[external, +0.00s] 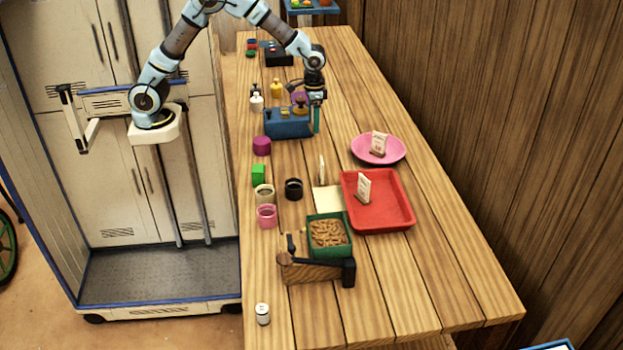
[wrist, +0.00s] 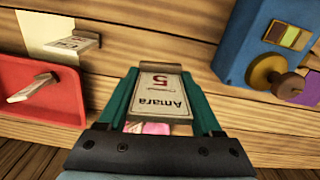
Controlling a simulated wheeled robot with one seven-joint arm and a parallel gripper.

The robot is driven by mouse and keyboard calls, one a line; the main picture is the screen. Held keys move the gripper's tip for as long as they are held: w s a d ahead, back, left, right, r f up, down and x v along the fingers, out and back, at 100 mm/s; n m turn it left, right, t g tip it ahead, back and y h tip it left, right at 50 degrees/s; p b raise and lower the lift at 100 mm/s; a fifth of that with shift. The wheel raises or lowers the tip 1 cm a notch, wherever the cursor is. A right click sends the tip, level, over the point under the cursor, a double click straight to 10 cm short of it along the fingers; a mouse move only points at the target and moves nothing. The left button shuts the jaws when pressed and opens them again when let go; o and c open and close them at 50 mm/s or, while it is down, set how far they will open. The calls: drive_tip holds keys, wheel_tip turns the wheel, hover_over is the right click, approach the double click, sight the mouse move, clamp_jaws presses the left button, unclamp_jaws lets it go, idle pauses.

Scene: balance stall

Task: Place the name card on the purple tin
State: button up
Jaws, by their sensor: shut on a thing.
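My gripper (wrist: 158,80) is shut on a white name card (wrist: 160,98) reading "Amara" and "5", upside down in the wrist view. In the external view my gripper (external: 316,112) is above the table at the right end of the blue box; the card cannot be made out there. A purple-magenta round tin (external: 262,146) stands near the table's left edge, in front of the blue box and apart from my gripper. A flatter purple thing (external: 300,97) lies behind the blue box, partly hidden; its edge also shows in the wrist view (wrist: 305,90).
The blue box (external: 290,122) has a brass knob (wrist: 264,72). Other cards stand on the pink plate (external: 395,155), in the red tray (external: 385,218) and by a cream mat (external: 328,200).

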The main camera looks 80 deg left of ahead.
drive_tip(key=s+a+r+m+p, duration=0.1)
drive_tip(key=s+a+r, duration=0.1)
drive_tip(key=s, duration=0.6)
drive_tip(key=s+a+r+p, duration=0.2)
drive_tip(key=s+a+r, duration=0.1)
drive_tip(key=s, duration=0.5)
hover_over(261, 140)
wheel_tip(261, 140, down, 6)
drive_tip(key=shift+r, duration=0.25)
drive_tip(key=shift+w+f+p, duration=0.1)
drive_tip(key=shift+f+p, duration=0.35)
drive_tip(key=shift+f, duration=2)
drive_tip(key=shift+f, duration=0.2)
drive_tip(key=o, duration=1.4)
drive_tip(key=shift+c, duration=0.2)
drive_tip(key=shift+r, duration=0.15)
